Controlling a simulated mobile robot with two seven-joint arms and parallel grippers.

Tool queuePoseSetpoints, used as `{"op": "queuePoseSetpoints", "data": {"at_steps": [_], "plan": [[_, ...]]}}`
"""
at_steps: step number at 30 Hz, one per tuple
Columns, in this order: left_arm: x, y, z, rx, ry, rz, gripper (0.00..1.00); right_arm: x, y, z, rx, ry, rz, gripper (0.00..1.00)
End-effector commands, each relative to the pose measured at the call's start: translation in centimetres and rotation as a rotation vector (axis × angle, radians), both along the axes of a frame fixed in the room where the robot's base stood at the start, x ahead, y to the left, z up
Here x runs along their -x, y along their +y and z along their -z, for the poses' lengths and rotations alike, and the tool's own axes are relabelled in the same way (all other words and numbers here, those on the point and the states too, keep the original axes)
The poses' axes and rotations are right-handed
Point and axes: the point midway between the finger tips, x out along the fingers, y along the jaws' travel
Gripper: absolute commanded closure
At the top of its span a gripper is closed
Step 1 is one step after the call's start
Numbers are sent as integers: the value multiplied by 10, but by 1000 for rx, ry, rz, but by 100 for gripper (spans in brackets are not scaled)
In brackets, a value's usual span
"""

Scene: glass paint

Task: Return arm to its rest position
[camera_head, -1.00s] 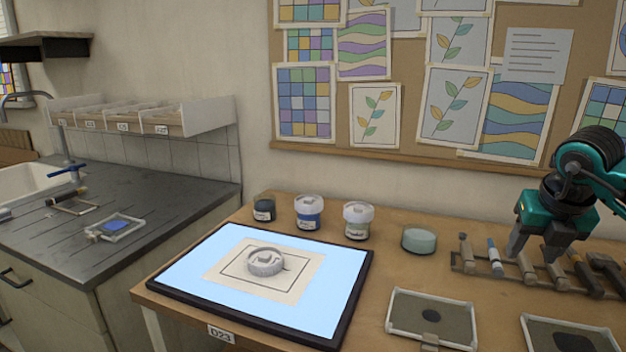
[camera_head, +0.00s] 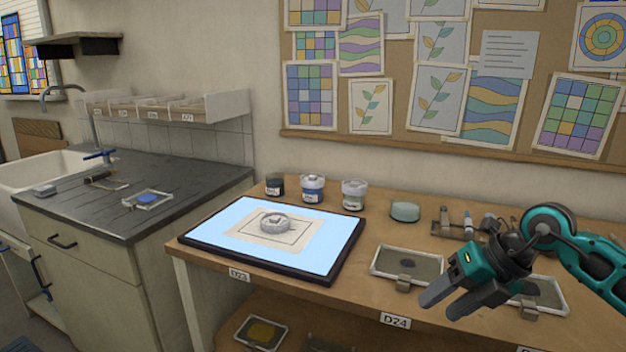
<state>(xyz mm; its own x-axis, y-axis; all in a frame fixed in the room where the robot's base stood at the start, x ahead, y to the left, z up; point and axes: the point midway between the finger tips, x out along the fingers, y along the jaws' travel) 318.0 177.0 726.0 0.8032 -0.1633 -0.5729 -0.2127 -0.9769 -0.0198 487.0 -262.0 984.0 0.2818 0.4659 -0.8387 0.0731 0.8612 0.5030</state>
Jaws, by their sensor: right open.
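My right arm (camera_head: 590,262) comes in from the right in the head view. It is teal and dark grey. Its gripper (camera_head: 443,303) is open and empty, with both fingers pointing down and left over the front edge of the wooden bench (camera_head: 330,285). The gripper partly hides the right framed glass piece (camera_head: 553,293). My left gripper is not in view.
A lit light panel (camera_head: 215,232) holds paper and a round grey-white object (camera_head: 274,222). Jars (camera_head: 313,190) stand behind it. A framed glass piece (camera_head: 392,258) and a tool rack (camera_head: 440,222) are near the arm. A sink counter (camera_head: 100,210) stands left.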

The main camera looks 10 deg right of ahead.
Motion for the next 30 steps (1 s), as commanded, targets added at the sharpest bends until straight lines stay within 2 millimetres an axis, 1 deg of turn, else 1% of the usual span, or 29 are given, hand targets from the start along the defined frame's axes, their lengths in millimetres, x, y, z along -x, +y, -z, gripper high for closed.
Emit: {"op": "queuePoseSetpoints", "data": {"at_steps": [1,2,3,5,6,8,9,11,13,14,15,17,18,20,21,23,24,27,30], "plan": [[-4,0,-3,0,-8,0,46,10,38,13,-151,15,-50,48],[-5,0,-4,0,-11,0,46,16,59,16,-254,18,-69,48],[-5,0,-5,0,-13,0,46,23,86,18,-396,24,-83,48],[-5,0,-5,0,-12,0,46,32,119,15,-607,28,-71,48],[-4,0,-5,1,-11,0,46,37,135,11,-745,33,-41,48],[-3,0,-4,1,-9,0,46,40,152,6,-943,46,36,48],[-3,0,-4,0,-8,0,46,40,157,3,-1066,53,108,48],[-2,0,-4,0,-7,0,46,39,159,4,-1234,72,245,48],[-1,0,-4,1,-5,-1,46,36,151,14,-1400,103,444,48],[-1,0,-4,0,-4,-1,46,35,146,21,-1460,120,542,48],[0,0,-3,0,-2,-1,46,34,137,35,-1527,148,683,48],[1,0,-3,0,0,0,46,38,122,63,-1597,195,908,48],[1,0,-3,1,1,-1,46,44,112,86,-1625,236,1067,48],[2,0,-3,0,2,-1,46,60,99,124,-1636,307,1308,48],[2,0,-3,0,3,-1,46,73,92,149,-1626,355,1453,48],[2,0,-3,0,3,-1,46,95,86,180,-1594,427,1636,48],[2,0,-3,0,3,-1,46,109,84,198,-1566,471,1737,48],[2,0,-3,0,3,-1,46,141,83,230,-1501,564,1922,48],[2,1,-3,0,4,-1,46,161,84,247,-1452,624,2025,48]]}}
